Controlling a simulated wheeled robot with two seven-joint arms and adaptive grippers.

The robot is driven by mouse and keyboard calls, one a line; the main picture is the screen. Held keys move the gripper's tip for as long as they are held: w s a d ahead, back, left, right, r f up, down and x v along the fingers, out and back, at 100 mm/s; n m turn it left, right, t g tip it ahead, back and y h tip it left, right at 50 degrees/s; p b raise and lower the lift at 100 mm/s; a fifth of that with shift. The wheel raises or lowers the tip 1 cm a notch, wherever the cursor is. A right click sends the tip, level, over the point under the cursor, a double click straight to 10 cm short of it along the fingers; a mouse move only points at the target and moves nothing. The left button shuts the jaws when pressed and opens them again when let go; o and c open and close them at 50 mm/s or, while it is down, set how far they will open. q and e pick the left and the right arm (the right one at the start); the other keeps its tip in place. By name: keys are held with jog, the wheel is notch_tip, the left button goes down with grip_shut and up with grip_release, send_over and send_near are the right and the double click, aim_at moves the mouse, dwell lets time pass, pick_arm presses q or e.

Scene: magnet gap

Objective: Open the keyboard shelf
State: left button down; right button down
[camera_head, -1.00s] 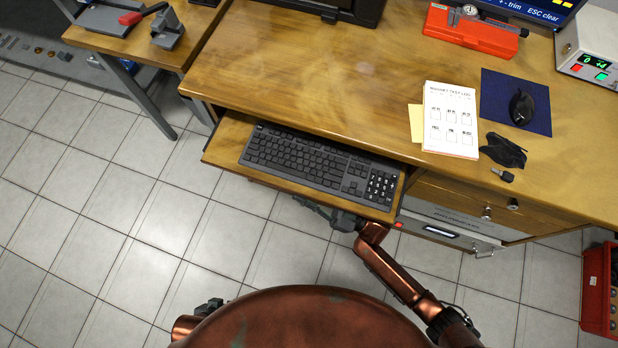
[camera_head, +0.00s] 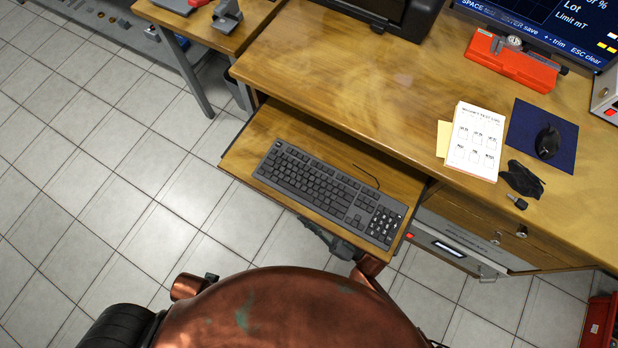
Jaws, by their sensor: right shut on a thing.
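The wooden keyboard shelf (camera_head: 233,160) is slid out from under the desk (camera_head: 340,75), with a wide strip of bare wood showing behind the keyboard. The black keyboard (camera_head: 330,192) lies on it, its cable visible at the back. My right gripper (camera_head: 318,232) is at the shelf's front edge, right of the middle, shut on that edge; its fingers are partly hidden under the shelf. A copper-coloured part of my left arm (camera_head: 190,286) shows at the lower left; the left gripper itself is not clearly seen.
Drawers (camera_head: 470,215) stand right of the shelf. On the desk are a checklist (camera_head: 475,142), a blue mat with a mouse (camera_head: 547,142), a black cloth-like item (camera_head: 522,179) and a red instrument (camera_head: 512,62). A red box (camera_head: 600,322) is on the floor at right. Tiled floor at left is clear.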

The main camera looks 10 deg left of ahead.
jog(key=c, duration=2)
grip_release()
jog(key=shift+c, duration=0.2)
jog(key=v, duration=1.2)
